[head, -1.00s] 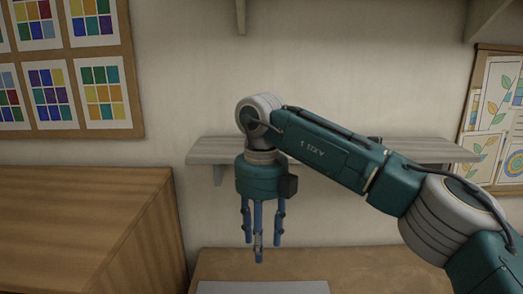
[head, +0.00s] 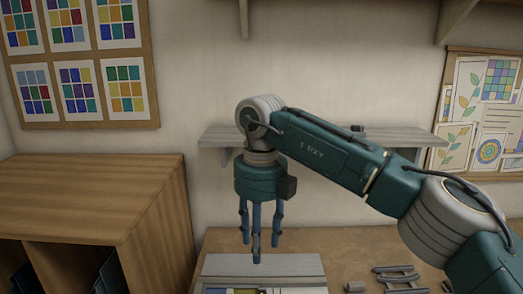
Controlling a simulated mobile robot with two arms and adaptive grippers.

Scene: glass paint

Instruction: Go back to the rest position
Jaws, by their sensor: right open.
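My right gripper (head: 259,238) hangs from the arm that comes in from the right, its blue fingers pointing down. It is open, with nothing between the fingers. In the view it stands in front of the wall shelf and above the grey tray-like thing (head: 228,266) on the workbench; how far it is above cannot be told exactly. My left gripper is not in view.
A wooden workbench (head: 350,243) spans the bottom, with several grey pieces (head: 395,274) at the right. A wooden cabinet (head: 85,195) stands at the left. A wall shelf (head: 215,138) is behind my arm. Pinboards hang at the left (head: 154,65) and right (head: 445,110).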

